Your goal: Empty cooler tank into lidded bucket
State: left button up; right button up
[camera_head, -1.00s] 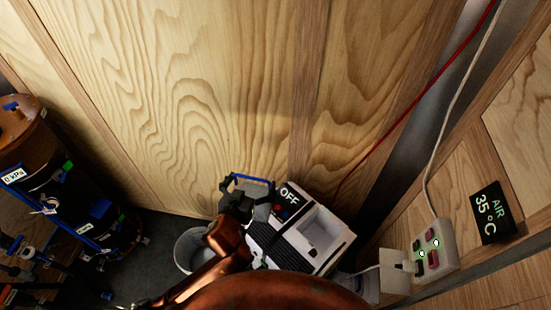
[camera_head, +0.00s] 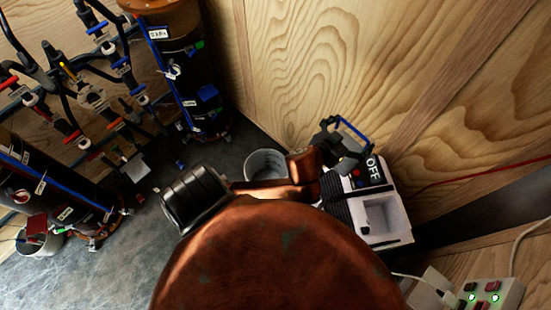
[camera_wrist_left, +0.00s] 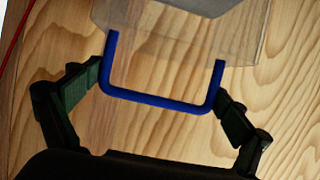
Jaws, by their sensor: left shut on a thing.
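My left gripper (camera_wrist_left: 160,100) is shut on the blue handle (camera_wrist_left: 160,102) of the clear tank (camera_wrist_left: 175,45), with one dark finger at each side. Wood grain shows through the tank's wall in the left wrist view; its water level cannot be told. In the head view the blue handle (camera_head: 356,130) is up by the wooden wall, just behind the white cooler (camera_head: 395,232), which has an OFF display (camera_head: 375,171). A pale bucket (camera_head: 262,158) stands on the floor left of the cooler, partly behind my copper arm. My right gripper is out of view.
Dark filter columns (camera_head: 190,75) with valves and hoses stand at the left. Another bucket (camera_head: 40,240) stands by the lower-left column. A socket strip (camera_head: 490,297) is at lower right. Grey floor (camera_head: 135,245) is open at left.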

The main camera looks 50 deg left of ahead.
aim_at(266, 164)
jog(key=z, duration=1.3)
jog(key=k, duration=1.7)
jog(key=u, duration=0.9)
jog(key=i, duration=0.5)
jog(key=u, duration=0.15)
